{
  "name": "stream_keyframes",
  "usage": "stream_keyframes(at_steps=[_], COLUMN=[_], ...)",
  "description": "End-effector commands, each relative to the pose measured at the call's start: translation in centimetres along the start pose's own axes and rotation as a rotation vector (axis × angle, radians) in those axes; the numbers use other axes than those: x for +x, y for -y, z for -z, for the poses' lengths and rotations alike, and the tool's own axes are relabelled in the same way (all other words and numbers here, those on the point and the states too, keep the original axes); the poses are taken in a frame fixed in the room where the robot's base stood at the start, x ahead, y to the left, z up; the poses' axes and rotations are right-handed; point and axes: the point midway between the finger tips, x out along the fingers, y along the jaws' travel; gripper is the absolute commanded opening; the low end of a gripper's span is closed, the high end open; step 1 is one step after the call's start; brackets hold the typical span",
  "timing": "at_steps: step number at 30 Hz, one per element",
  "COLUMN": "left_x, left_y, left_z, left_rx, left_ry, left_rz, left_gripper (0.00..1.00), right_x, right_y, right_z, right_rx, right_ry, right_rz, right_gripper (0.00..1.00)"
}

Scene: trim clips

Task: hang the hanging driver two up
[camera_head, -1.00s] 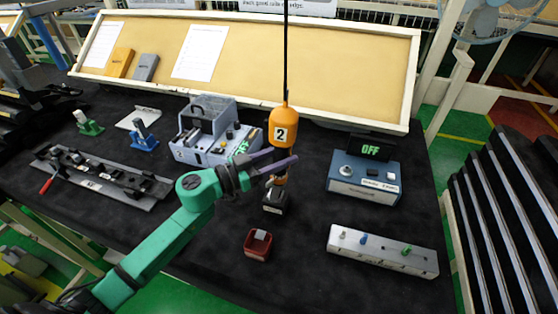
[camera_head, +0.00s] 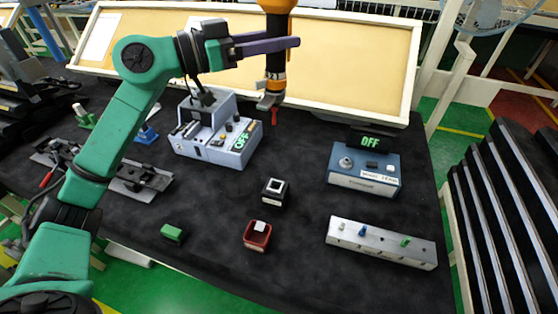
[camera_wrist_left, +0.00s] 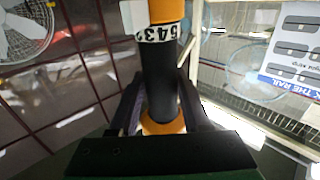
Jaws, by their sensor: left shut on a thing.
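My left gripper (camera_head: 288,44) is shut on the hanging driver (camera_head: 276,66), high in front of the board. The driver is black and orange, upright, with its metal end and a red tip pointing down over the table. Its top runs out of the head view. In the left wrist view the driver (camera_wrist_left: 160,85) shows as a black grip between an orange part with a printed number band and an orange collar, with the gripper fingers (camera_wrist_left: 160,108) on both sides of it. The hanging cord and any hook are out of view. My right gripper is not in view.
Below stand a grey-blue device (camera_head: 215,145), a black block with a white top (camera_head: 275,192), a red tray (camera_head: 257,236) and a green block (camera_head: 172,233). A blue box (camera_head: 363,178) and a grey strip (camera_head: 382,243) lie right. The tan board (camera_head: 350,65) is behind.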

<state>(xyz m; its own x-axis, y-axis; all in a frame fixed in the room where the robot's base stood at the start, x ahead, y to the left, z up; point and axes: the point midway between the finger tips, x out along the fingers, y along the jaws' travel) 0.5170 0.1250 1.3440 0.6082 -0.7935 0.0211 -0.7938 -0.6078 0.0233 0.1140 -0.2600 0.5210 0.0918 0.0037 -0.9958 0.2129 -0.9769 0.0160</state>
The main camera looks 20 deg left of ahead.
Motion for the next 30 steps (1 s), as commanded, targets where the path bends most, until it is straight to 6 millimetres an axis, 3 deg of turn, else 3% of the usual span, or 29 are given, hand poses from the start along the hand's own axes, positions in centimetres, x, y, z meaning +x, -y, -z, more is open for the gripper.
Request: stream_keyframes(at_steps=[1, 8, 10, 15, 30], left_x=[-0.1, -0.6, -0.6, -0.6, -0.5], left_y=[0.1, 0.2, 0.2, 0.2, 0.2], left_z=[-0.6, -0.3, 1.3, 2.2, 2.0], left_rx=[-0.009, -0.035, -0.035, -0.036, -0.037], left_ry=[-0.015, -0.043, -0.037, -0.036, -0.034], left_rz=[-0.041, -0.254, -0.249, -0.247, -0.246], left_gripper=[0.0, 0.0, 0.0, 0.0, 0.0], right_x=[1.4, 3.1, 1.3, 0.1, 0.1], right_y=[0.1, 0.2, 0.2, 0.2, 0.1], right_z=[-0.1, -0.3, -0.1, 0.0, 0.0], right_rx=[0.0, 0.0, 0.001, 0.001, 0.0], right_ry=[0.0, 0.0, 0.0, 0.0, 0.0], right_rz=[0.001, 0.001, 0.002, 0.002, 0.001], right_gripper=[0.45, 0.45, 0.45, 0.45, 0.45])
